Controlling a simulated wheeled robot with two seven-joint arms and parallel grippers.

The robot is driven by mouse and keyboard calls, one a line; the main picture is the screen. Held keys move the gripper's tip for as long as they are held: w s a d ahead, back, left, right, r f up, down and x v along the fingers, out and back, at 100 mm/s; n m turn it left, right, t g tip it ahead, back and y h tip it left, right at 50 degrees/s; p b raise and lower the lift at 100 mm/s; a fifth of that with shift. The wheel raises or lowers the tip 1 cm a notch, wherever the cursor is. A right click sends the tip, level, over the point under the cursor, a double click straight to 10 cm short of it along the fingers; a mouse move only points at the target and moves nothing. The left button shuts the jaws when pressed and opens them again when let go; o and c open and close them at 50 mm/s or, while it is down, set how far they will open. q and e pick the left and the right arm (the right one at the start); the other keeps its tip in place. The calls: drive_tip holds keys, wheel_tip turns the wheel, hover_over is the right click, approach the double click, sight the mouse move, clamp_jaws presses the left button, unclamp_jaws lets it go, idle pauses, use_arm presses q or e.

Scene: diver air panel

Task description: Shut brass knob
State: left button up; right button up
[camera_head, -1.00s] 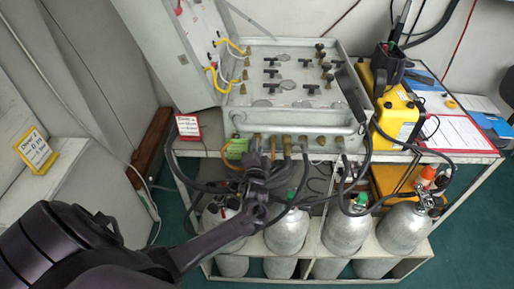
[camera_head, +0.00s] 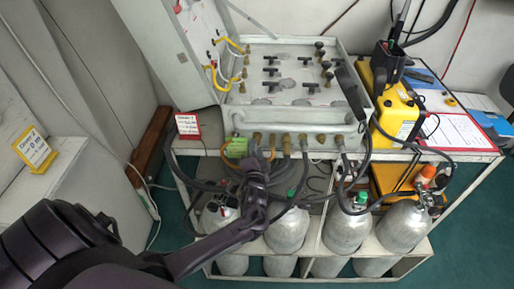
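The grey air panel (camera_head: 292,118) lies open on the bench. Its face carries several black T-handles (camera_head: 271,71) and, to the right, a cluster of small dark-and-brass knobs (camera_head: 326,66). Brass fittings (camera_head: 304,140) line the panel's front edge, with hoses below them. I cannot tell which one is the task's brass knob. My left gripper (camera_head: 255,163) is just below and in front of the fittings at the left of the front edge, and it partly hides the hoses there. Its fingers are dark and small, so their opening is unclear. My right gripper is not in view.
Several grey cylinders (camera_head: 346,230) stand in the rack below the bench. A yellow unit (camera_head: 396,118) and a red-edged sheet (camera_head: 452,131) lie to the right. A red-edged card (camera_head: 187,124) stands left. Black hoses hang around my gripper.

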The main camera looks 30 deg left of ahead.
use_arm(q)
drive_tip(key=v, duration=0.5)
drive_tip(key=shift+s+d+b, duration=0.2)
drive_tip(key=shift+s+b, duration=0.15)
drive_tip(key=s+d+f+g+h, duration=0.15)
drive_tip(key=s+f, duration=0.25)
drive_tip(key=f, duration=0.5)
drive_tip(key=s+d+f+g+h, duration=0.1)
drive_tip(key=s+f+g+h, duration=0.3)
drive_tip(key=f, duration=0.6)
drive_tip(key=s+d+f+g, duration=0.1)
drive_tip(key=s+f, duration=0.4)
drive_tip(key=f, duration=0.4)
drive_tip(key=s+d+f+n+g+h, duration=0.1)
drive_tip(key=s+f, duration=0.4)
drive_tip(key=s, duration=0.5)
drive_tip(key=s+d+f+n+g+h, duration=0.1)
drive_tip(key=s+d+f+g, duration=0.2)
drive_tip(key=s+f, duration=0.3)
drive_tip(key=s+d+f+n+g+h, duration=0.1)
drive_tip(key=s+f, duration=0.5)
drive_tip(key=s, duration=0.9)
drive_tip(key=d+n+g+b, duration=0.1)
drive_tip(key=d+g, duration=0.1)
drive_tip(key=shift+g+h, duration=0.35)
